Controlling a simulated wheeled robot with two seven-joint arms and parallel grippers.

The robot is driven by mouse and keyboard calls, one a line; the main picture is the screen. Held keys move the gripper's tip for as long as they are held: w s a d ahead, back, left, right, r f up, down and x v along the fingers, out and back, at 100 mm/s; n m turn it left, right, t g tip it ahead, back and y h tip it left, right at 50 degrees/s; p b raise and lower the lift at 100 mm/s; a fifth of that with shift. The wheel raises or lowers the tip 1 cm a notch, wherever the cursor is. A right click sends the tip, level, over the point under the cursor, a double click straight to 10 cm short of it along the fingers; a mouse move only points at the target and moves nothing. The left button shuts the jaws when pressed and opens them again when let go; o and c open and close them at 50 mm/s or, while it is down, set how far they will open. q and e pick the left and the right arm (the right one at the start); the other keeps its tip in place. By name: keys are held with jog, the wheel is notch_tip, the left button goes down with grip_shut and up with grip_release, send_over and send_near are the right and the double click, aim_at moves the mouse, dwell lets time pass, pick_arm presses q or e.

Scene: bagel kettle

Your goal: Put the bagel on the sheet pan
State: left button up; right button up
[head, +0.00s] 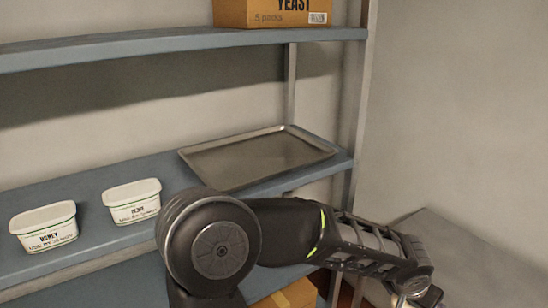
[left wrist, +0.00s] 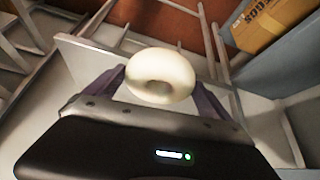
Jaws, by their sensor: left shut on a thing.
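My left arm bends in front of the shelf and reaches right and down, below the pan. The bagel and the left fingers do not show in the head view. My right gripper is in neither view.
Two white labelled tubs (head: 43,227) (head: 132,201) stand on the middle shelf (head: 85,190), left of the pan. An upper shelf (head: 150,45) with a yeast box (head: 240,12) is above it. A rack post (head: 355,110) stands right of the pan. A cardboard box (head: 288,297) shows below.

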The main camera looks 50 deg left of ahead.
pick_arm(q)
jog(key=a+r+n+g+y+p, duration=0.1)
jog(key=a+r+n, duration=0.3)
jog(key=a, duration=0.6)
jog(key=s+a+r+n+g+y+p, duration=0.1)
jog(key=a+r+n, duration=0.3)
jog(key=a+r, duration=0.4)
jog(key=s+a+r+n+g+y+p, duration=0.1)
jog(key=a+r, duration=0.5)
jog(key=a, duration=0.8)
jog(key=n+y+p, duration=0.1)
jog(key=n+y, duration=0.1)
jog(key=n, duration=0.1)
jog(key=shift+s+r, duration=0.2)
jog(key=shift+a+r, duration=0.1)
